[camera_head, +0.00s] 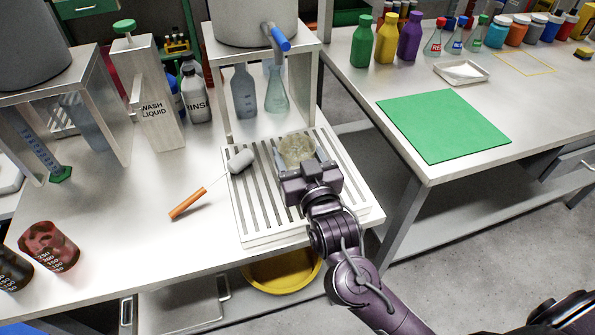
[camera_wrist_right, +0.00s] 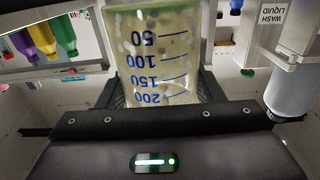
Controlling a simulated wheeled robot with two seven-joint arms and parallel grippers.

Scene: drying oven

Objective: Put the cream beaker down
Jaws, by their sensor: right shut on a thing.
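The cream beaker (camera_head: 296,149) is over the back part of the slatted drying rack (camera_head: 250,205), under the tap with the blue end. My right gripper (camera_head: 308,168) is shut on it from the front. In the right wrist view, which is upside down, the cream beaker (camera_wrist_right: 160,55) fills the space between the fingers, with blue marks from 50 to 200. It appears upright with streaky, spotted walls. Whether its base touches the slats is hidden. My left gripper is out of view.
A brush with an orange handle (camera_head: 187,203) leans its grey head on the rack's left edge. A flask (camera_head: 276,90) and a grey bottle (camera_head: 244,92) stand behind the rack. A red beaker (camera_head: 48,247) stands at the far left. The rack's front slats are clear.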

